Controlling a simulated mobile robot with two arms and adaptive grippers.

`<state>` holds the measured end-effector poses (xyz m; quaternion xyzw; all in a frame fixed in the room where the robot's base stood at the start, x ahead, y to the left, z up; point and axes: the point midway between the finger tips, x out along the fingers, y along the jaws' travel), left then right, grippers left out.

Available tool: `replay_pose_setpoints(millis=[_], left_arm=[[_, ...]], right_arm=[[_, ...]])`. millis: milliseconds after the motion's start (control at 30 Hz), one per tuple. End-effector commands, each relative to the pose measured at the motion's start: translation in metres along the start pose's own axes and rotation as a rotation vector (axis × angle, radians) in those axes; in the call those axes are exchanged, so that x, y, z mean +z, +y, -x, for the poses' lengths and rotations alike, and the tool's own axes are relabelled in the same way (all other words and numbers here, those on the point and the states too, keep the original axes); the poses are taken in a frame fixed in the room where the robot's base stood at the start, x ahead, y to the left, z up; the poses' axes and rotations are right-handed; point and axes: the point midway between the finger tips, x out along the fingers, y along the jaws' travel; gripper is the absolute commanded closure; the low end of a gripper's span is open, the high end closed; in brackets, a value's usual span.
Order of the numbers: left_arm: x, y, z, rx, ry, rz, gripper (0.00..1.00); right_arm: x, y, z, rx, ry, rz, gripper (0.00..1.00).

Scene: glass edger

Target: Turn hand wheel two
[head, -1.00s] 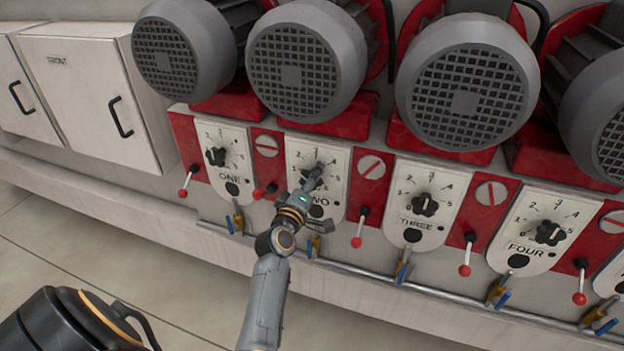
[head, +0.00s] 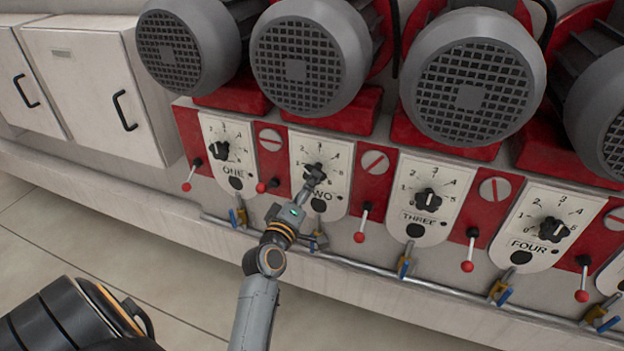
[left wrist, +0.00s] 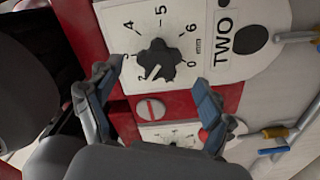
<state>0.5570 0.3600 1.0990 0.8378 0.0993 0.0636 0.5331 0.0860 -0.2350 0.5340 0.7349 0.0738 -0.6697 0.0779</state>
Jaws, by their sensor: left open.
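Hand wheel two (left wrist: 158,62) is a black lobed knob on a white numbered dial plate marked TWO (left wrist: 262,42). In the left wrist view a white line on the knob points to the lower left. My right gripper is not in view.
Dial plates ONE (head: 232,170), THREE (head: 424,216) and FOUR (head: 528,246) with similar knobs flank it. Red-tipped levers (head: 360,237) stick out between plates. Grey motors (head: 310,65) overhang above. A pipe with blue-handled valves (head: 404,267) runs below.

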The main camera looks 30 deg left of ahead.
Motion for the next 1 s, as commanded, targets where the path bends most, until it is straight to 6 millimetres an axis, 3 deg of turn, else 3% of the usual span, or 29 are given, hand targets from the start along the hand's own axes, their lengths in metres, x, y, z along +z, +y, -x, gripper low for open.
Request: replay_pose_setpoints(millis=[200,733,867,1000], left_arm=[[0.000,0.001,0.013,0.001,0.000,0.002,0.19],[0.004,-0.004,0.012,-0.006,-0.007,-0.004,0.19],[0.033,-0.035,0.010,-0.056,-0.064,-0.050,0.19],[0.099,-0.106,0.017,-0.161,-0.200,-0.164,0.19]], right_arm=[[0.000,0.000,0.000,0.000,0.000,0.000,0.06],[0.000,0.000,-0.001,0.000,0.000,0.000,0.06],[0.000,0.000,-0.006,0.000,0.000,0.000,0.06],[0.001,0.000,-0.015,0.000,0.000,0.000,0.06]])
